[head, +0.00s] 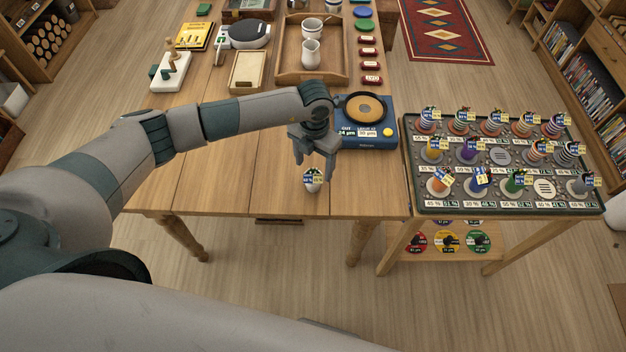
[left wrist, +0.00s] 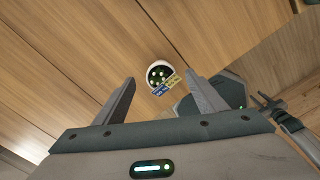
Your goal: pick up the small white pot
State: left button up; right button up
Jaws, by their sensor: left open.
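The small white pot (head: 312,185) stands near the front edge of the wooden table in the head view, with a small blue and yellow tag on it. In the left wrist view the small white pot (left wrist: 158,69) shows its dark, green-dotted top and the tag, beyond and between the fingertips. My left gripper (head: 314,179) is over the table by the pot, with its fingers pointing down. Its two fingers (left wrist: 161,80) are wide apart with nothing between them. The gap between the fingers and the pot is hard to judge.
A blue box (head: 378,135) with a round tan disc lies just right of my left gripper. A wooden tray (head: 290,77) with white jugs stands behind. A rack (head: 460,208) of several tagged pots adjoins at right. The table left of the gripper is clear.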

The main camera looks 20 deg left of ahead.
aim_at(313, 176)
pick_arm(q)
jog(key=shift+s+f+p, duration=0.25)
jog(key=shift+f+p, duration=0.35)
jog(key=shift+p, duration=0.15)
notch_tip(313, 176, down, 3)
jog(key=shift+s+r+p, duration=0.1)
jog(key=shift+p, duration=0.7)
jog(key=shift+f, duration=0.6)
jog(key=c, duration=1.3)
